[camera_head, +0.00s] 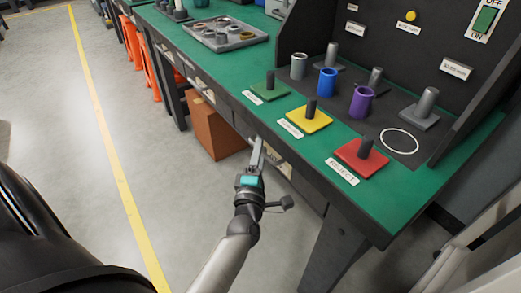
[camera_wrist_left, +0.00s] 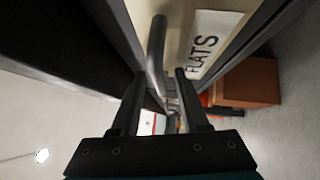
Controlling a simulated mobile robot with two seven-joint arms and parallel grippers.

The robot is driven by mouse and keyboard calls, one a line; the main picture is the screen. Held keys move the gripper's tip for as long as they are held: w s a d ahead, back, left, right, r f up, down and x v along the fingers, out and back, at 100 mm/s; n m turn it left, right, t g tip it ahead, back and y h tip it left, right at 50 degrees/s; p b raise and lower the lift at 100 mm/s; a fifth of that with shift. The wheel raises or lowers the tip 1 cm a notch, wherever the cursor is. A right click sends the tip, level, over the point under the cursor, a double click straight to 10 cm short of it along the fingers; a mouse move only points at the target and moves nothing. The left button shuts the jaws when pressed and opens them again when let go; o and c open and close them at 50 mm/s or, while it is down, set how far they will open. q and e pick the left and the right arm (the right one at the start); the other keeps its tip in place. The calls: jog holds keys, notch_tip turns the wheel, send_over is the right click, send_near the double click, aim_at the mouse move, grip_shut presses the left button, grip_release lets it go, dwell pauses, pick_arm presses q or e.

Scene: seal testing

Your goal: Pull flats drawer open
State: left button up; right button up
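The flats drawer shows in the left wrist view as a cream front (camera_wrist_left: 184,18) with a white "FLATS" label (camera_wrist_left: 206,44). Its grey bar handle (camera_wrist_left: 156,48) stands out from the front. My left gripper (camera_wrist_left: 158,76) is open, its two fingers apart on either side of the line of the handle. I cannot tell whether they touch it. In the head view the left gripper (camera_head: 259,146) is at the bench's front edge, beside a cream drawer front (camera_head: 279,162) that it partly hides. The drawer looks flush under the benchtop. My right gripper is not in view.
The green bench (camera_head: 225,70) carries green, yellow and red plates (camera_head: 360,156) with pegs, coloured cylinders (camera_head: 327,82) and a tray (camera_head: 235,46) of rings. A brown box (camera_head: 213,130) stands on the floor beneath it.

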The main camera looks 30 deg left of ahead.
pick_arm(q)
grip_shut()
dwell(1.3)
